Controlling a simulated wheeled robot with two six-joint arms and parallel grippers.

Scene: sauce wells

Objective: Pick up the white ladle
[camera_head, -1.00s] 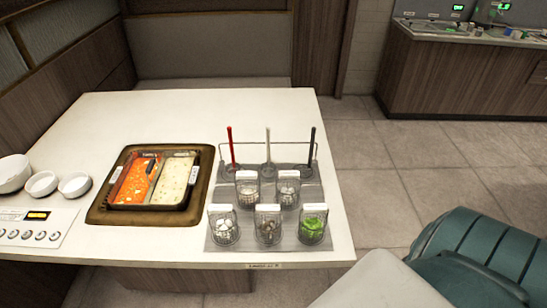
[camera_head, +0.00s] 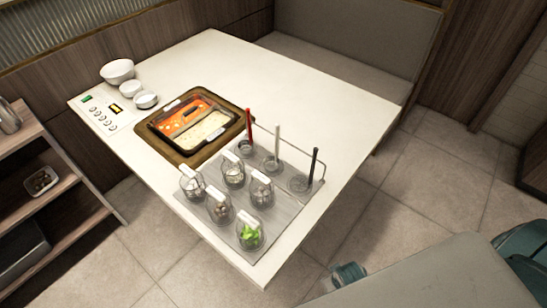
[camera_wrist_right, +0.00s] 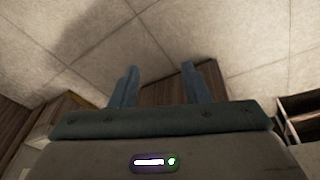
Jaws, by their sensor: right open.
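The white ladle (camera_head: 278,143) stands upright in the wire rack at the right side of the table, between a red-handled ladle (camera_head: 249,126) and a black-handled ladle (camera_head: 313,165). Its lower end is in a clear holder and is hard to make out. In the right wrist view my right gripper (camera_wrist_right: 160,88) is open and empty, with two blue-grey fingers apart above the tiled floor. It is away from the ladle, which is not in that view. My left gripper is not in view.
The ladle rack shares a grey tray (camera_head: 285,209) with several lidded jars (camera_head: 220,208). A two-part sauce pan (camera_head: 208,130) sits left of it. White bowls (camera_head: 118,71) stand at the far left. A shelf (camera_head: 62,190) is left of the table (camera_head: 330,75). Floor lies open to the right.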

